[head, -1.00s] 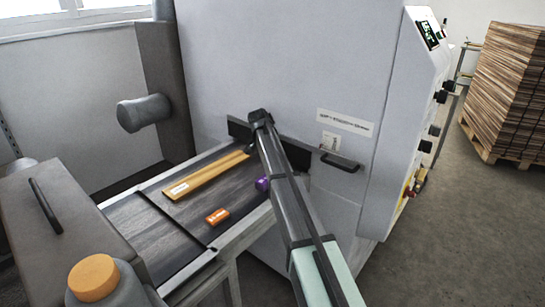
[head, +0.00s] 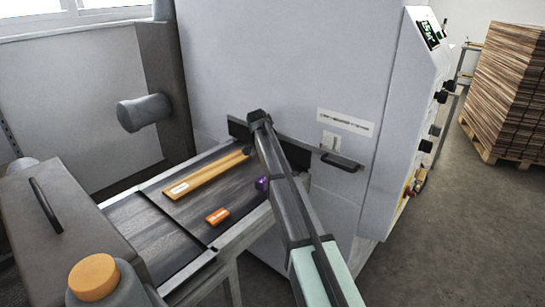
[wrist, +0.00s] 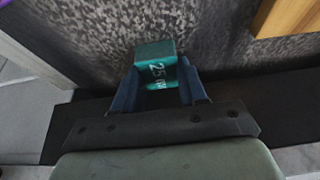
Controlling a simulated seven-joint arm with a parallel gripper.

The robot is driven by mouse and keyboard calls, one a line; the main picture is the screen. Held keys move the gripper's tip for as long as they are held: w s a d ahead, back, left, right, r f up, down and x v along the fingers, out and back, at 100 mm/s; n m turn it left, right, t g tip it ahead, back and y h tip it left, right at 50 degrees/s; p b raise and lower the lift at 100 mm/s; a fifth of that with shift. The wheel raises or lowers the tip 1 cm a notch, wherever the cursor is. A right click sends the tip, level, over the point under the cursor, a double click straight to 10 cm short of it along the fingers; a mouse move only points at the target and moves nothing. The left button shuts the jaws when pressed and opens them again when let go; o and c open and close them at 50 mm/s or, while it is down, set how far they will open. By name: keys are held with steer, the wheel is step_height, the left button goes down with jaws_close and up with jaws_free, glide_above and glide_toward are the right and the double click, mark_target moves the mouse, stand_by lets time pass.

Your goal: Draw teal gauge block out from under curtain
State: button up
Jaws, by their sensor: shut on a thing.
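The teal gauge block (wrist: 155,52), marked with a white "25" and more lettering, shows in the wrist view. My gripper (wrist: 157,82) is shut on it, with one dark blue finger on each side. The block is over the dark belt; I cannot tell whether it touches it. In the head view my arm hides the block and the fingertips. The black curtain (head: 239,129) hangs across the machine opening, partly behind my arm. A black band (wrist: 290,100) also crosses the wrist view beside the gripper.
On the belt (head: 160,238) lie a long yellow bar (head: 205,177), an orange block (head: 217,216) and a purple block (head: 262,184) close to my arm. The grey machine housing (head: 270,70) rises behind. A black handle (head: 341,162) sticks out at right.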

steer(key=shift+s+a, duration=2.15)
steer(key=shift+a, duration=0.05)
steer(key=o, duration=1.2)
steer(key=shift+c, duration=0.2)
